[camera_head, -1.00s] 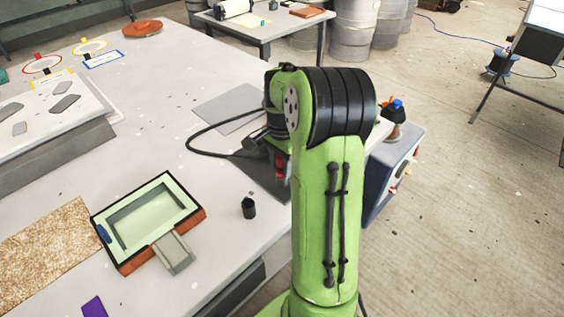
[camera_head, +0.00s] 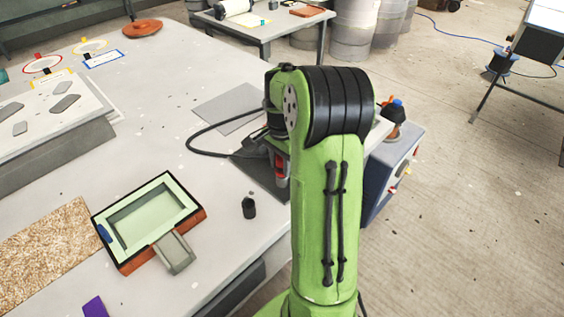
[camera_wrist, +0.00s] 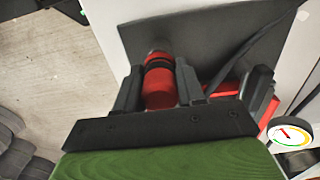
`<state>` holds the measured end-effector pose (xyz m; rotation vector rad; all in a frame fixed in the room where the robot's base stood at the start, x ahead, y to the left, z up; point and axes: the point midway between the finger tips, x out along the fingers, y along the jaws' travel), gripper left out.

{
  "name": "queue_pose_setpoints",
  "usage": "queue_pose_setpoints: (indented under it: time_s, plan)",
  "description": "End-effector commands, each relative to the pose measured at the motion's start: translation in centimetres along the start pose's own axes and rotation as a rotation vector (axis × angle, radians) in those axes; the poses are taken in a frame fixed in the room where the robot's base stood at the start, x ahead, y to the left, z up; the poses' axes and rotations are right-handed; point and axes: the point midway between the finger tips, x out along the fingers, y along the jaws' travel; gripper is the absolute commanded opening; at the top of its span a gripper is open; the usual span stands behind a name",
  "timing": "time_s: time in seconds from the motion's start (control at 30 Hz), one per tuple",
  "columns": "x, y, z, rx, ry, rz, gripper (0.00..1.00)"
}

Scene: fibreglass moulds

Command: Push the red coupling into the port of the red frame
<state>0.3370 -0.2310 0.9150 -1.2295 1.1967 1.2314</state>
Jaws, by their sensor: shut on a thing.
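The red coupling (camera_wrist: 160,84) is between the two dark fingers of my gripper (camera_wrist: 158,88) in the wrist view. The gripper is shut on it. The coupling has a black band, and a grey end points away from my wrist over a dark mat. In the head view, a red part of the coupling (camera_head: 281,168) shows beside my arm, which hides most of the gripper.
A black hose (camera_head: 190,138) loops across the table near my gripper. A red part (camera_wrist: 226,89) and a round gauge (camera_wrist: 290,134) are at right in the wrist view. A green-lined mould (camera_head: 152,216) and a black cup (camera_head: 249,208) stand nearer. Mid-table is mostly clear.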

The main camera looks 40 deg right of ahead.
Motion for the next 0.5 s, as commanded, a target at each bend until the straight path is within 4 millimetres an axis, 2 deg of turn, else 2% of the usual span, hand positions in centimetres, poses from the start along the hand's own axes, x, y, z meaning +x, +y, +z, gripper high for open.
queue_pose_setpoints:
  time_s: [0.5]
  plan:
    - [1.08,-0.01,0.01,0.0,0.0,0.0,0.0]
